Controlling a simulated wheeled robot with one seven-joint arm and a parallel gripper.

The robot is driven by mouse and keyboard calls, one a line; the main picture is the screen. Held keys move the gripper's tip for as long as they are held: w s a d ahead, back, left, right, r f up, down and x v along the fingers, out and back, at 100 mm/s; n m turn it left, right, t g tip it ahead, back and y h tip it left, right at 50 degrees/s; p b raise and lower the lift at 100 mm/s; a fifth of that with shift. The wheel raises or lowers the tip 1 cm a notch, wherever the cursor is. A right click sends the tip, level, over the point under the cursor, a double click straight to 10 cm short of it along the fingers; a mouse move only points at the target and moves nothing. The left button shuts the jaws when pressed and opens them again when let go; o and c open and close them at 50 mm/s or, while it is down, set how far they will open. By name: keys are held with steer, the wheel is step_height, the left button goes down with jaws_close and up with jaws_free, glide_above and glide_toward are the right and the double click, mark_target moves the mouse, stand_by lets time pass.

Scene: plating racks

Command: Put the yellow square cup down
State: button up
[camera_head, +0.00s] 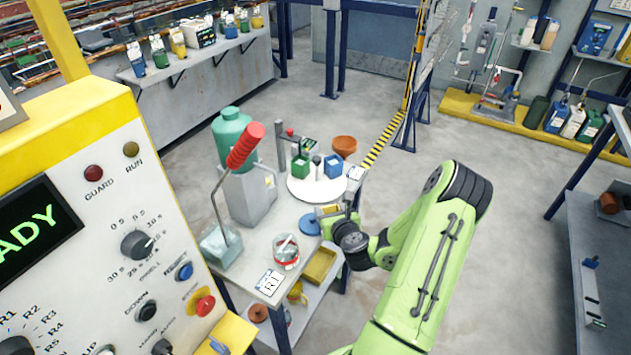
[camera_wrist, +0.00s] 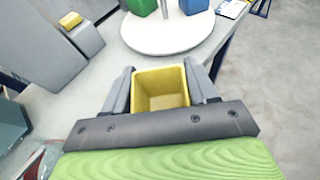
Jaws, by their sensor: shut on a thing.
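The yellow square cup (camera_wrist: 160,90) is upright between the fingers of my gripper (camera_wrist: 161,80) in the wrist view. Its open top faces the camera and it looks empty inside. My gripper is shut on it, one grey finger on each side. In the head view my gripper (camera_head: 332,211) is at the right edge of the table, just in front of the round white plate (camera_head: 304,193), and the cup shows only as a small yellow patch (camera_head: 327,211). Whether the cup's base touches the table is hidden.
A green cup (camera_head: 300,167) and a blue cup (camera_head: 333,167) stand on the white plate beside a post. An orange bowl (camera_head: 344,146) is behind.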

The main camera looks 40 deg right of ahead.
steer(key=w+d+p, duration=0.1)
steer(key=w+d, duration=0.1)
steer(key=w, duration=0.2)
steer(key=w+d+p, duration=0.1)
steer(key=w+d, duration=0.1)
steer(key=w, duration=0.2)
steer(key=w+d+p, duration=0.1)
steer(key=w+d, duration=0.1)
steer(key=w, duration=0.3)
steer(key=shift+w+f, duration=0.1)
steer(key=shift+f, duration=0.05)
steer(key=shift+f, duration=0.2)
steer(key=o, duration=1.1)
steer(key=shift+r, duration=0.2)
steer(key=v, duration=1.2)
steer(key=shift+b, duration=0.3)
